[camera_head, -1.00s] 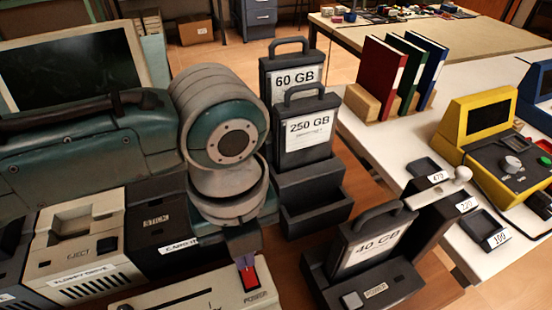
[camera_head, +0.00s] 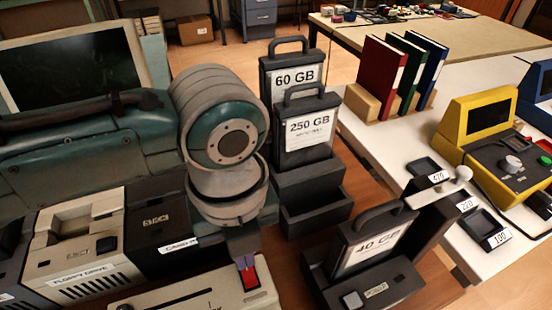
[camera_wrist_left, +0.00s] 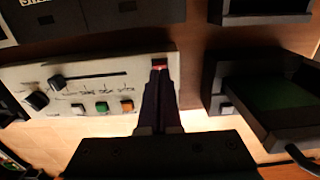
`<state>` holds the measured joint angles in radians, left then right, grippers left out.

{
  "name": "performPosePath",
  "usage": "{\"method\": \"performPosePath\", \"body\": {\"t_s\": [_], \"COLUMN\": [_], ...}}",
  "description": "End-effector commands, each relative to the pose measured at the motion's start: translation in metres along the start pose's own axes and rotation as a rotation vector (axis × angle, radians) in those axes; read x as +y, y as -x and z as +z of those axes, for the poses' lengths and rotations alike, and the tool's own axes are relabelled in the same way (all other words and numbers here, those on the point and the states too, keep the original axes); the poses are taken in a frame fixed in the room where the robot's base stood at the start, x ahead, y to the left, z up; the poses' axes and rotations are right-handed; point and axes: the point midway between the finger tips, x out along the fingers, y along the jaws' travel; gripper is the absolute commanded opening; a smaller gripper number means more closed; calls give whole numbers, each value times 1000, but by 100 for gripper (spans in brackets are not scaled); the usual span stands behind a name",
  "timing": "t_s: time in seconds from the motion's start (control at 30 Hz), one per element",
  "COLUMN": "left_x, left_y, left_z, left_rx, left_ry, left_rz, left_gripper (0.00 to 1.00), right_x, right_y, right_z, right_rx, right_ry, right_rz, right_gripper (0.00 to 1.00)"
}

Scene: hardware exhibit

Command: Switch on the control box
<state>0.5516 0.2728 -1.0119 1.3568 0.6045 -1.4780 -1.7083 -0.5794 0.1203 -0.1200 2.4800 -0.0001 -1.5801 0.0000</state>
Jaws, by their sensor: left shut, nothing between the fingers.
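The control box (camera_head: 190,295) is a beige panel at the bottom of the head view, cut off by the lower edge. It has a slider slot and a red rocker switch (camera_head: 250,279) near its right end. The wrist view shows the panel (camera_wrist_left: 30,75) with a black knob, a slider, and green, white and orange buttons. My left gripper (camera_head: 245,262) is shut and empty, its fingertips at the red switch. In the wrist view the fingertips (camera_wrist_left: 160,80) cover part of the switch (camera_wrist_left: 159,63). Whether they touch it, I cannot tell. My right gripper is not in view.
A floppy drive (camera_head: 75,245) and a dark drive unit (camera_head: 160,225) stand behind the box. A 40 GB cartridge (camera_head: 372,245) sits in a dark dock to the right. The 250 GB (camera_head: 305,135) and 60 GB (camera_head: 291,76) cartridges stand behind. Bare wood lies between box and dock.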

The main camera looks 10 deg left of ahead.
Motion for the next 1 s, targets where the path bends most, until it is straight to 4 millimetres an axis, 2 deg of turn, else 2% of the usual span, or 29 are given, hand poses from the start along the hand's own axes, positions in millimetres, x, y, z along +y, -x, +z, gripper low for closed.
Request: {"method": "performPosePath", "body": {"t_s": [1.0], "left_x": [0], "left_y": [-16], "left_z": [0], "left_rx": [0], "left_ry": [-1], "left_rz": [0], "left_gripper": [0], "right_x": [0], "right_y": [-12], "right_z": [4], "right_rx": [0], "right_ry": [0], "right_rz": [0], "right_gripper": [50]}}
